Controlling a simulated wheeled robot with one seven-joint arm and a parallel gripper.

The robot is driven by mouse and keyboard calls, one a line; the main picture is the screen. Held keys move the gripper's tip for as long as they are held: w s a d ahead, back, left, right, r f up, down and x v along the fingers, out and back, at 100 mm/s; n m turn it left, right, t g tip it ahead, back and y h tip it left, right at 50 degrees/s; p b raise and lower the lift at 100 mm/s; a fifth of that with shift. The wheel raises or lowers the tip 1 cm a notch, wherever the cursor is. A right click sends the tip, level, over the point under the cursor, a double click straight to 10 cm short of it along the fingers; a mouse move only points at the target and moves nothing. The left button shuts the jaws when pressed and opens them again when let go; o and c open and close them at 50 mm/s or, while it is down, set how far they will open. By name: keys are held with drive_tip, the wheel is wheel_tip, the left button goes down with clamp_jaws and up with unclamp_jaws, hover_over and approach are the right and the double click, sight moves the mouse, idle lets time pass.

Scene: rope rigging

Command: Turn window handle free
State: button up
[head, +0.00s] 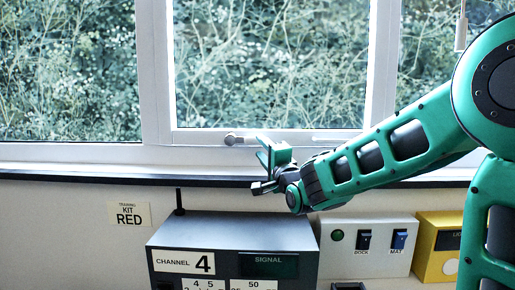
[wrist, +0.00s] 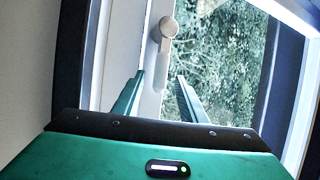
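The window handle (head: 232,139) is pale grey, with a round knob and a short lever, on the lower frame of the middle window pane. In the head view its lever runs level to the right, towards my gripper. My gripper (head: 263,160) is just right of and in front of the handle. In the wrist view the handle (wrist: 164,45) lies ahead, with its lever end between the fingertips of my open gripper (wrist: 160,76). Space shows on both sides of the lever, and I see no contact. In the head view my fingers partly hide the lever's right end.
Below the dark sill (head: 120,177) stand a grey channel box (head: 225,240) with a black antenna (head: 180,203), a white switch box (head: 366,235) and a yellow box (head: 435,250). A "KIT RED" label (head: 129,214) is on the wall. A pale pull (head: 461,32) hangs upper right.

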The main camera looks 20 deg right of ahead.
sight(257, 142)
drive_tip(key=shift+x, duration=1.7)
